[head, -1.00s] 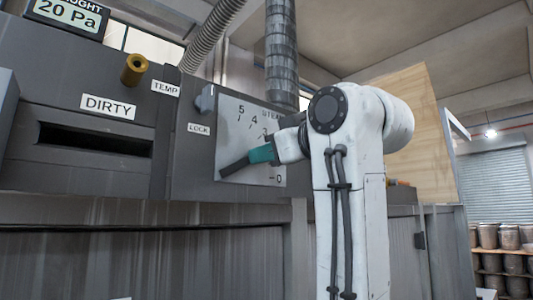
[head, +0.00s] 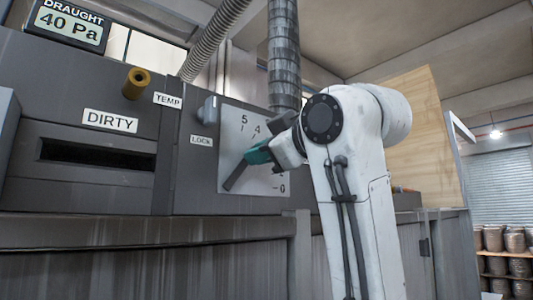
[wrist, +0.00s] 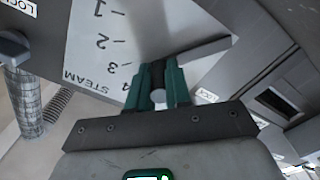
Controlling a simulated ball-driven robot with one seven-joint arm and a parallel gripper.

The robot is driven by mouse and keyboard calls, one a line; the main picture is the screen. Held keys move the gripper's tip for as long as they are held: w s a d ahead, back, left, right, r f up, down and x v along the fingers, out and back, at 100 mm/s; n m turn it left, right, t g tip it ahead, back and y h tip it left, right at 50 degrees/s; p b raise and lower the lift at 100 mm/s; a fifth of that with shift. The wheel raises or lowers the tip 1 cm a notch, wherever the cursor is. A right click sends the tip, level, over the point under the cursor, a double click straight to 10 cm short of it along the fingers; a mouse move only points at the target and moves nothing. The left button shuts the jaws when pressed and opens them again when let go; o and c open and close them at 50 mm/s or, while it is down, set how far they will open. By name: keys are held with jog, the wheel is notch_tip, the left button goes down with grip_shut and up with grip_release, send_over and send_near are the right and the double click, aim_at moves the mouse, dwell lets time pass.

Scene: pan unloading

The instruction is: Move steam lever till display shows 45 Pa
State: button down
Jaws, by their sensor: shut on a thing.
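The draught display (head: 68,22) at the top left of the head view reads 40 Pa. The steam lever (head: 235,176) is a dark bar lying tilted across the pale steam scale plate (head: 230,128). My gripper (head: 259,153) has teal fingers and is at the lever's upper right part. In the wrist view my gripper (wrist: 158,88) is shut around the dark, round lever grip (wrist: 157,74), close to the 4 mark. The 5, 4 and 0 marks show in the head view; the arm and gripper hide marks between.
A lock knob (head: 208,108) sits left of the scale plate. A brass knob (head: 135,83) and a slot (head: 97,153) marked DIRTY are further left. A ledge (head: 140,228) runs below the panel. A metal pipe (head: 283,60) rises behind.

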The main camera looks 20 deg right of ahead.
jog(key=shift+s+a+r+n+p, duration=0.1)
jog(key=shift+a+r+n+p, duration=0.15)
jog(key=shift+n, duration=0.3)
jog(key=shift+s+a+r+n+p, duration=0.15)
jog(key=shift+a+n, duration=0.2)
jog(key=shift+n, duration=0.2)
jog(key=c, duration=1.1)
grip_release()
jog(key=shift+o, duration=0.2)
jog(key=b+v, duration=0.2)
jog(key=v, duration=0.8)
jog(key=shift+s+b, duration=0.35)
jog(key=shift+b, duration=0.05)
jog(key=shift+d, duration=0.1)
